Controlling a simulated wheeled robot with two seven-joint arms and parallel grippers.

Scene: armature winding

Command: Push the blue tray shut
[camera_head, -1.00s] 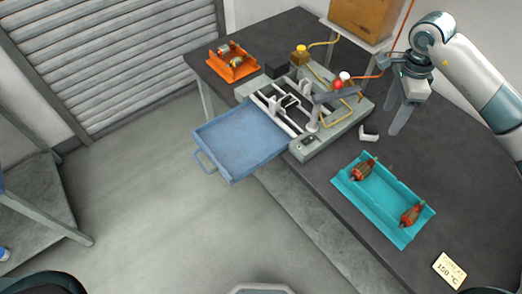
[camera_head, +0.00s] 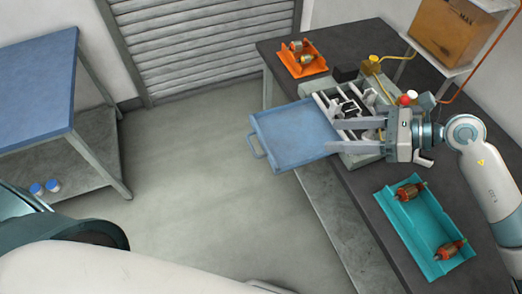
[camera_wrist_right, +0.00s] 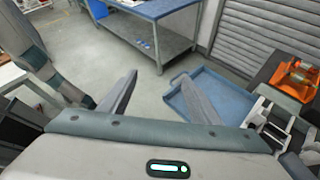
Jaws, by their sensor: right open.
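The blue tray (camera_head: 292,137) is pulled out to the left of the grey winding machine (camera_head: 356,157), over the table's front edge. It looks empty, and its handle (camera_head: 256,147) is on the far left side. It also shows in the right wrist view (camera_wrist_right: 222,98). My right gripper (camera_head: 327,146) is open, its fingers pointing left across the machine and over the tray's inner edge. In the right wrist view its fingers are spread with nothing between them; I cannot tell whether they touch anything. My left gripper is not in view.
An orange holder (camera_head: 303,62) with parts sits at the back of the dark table (camera_head: 385,262). A teal tray (camera_head: 418,236) with two armatures lies at the right front. A brown box (camera_head: 452,32) stands on a shelf. A blue-topped table (camera_head: 30,85) stands at left, with open floor between.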

